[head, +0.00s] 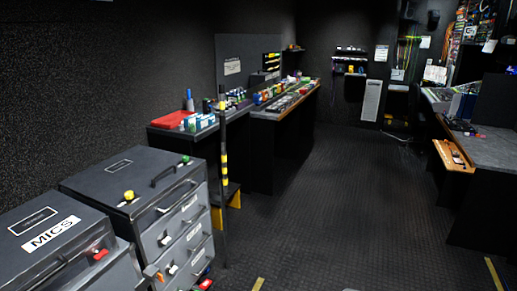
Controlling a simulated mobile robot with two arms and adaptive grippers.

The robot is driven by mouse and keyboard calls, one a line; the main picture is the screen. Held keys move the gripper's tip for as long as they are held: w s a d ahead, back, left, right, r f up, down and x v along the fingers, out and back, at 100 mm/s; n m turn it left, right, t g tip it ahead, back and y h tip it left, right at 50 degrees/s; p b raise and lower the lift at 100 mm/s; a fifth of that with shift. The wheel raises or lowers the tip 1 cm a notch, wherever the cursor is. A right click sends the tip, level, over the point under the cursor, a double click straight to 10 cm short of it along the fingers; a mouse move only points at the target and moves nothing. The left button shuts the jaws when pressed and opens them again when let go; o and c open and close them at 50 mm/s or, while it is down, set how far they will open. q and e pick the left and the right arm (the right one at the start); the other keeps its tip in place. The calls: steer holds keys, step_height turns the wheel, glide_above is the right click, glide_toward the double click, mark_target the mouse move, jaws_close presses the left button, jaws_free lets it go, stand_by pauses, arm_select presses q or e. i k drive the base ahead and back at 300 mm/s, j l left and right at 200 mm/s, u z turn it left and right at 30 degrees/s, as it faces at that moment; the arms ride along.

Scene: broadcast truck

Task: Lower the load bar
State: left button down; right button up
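A thin dark upright pole with yellow-and-black bands (224,168) stands left of centre, beside the grey drawer case and in front of the bench. It looks like the load bar, though I cannot be sure. Neither of my grippers shows in the head view, and nothing is seen touching the pole.
A grey drawer case (131,188) and a case labelled MICS (52,237) stand at the lower left. Cluttered benches line the left wall. A desk (480,150) stands at right. The ribbed floor (335,205) between is largely clear, with yellow tape marks in front.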

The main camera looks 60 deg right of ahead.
mark_target(221, 86)
steer(key=z, duration=1.6)
steer(key=i+l, duration=0.15)
steer(key=i, duration=0.05)
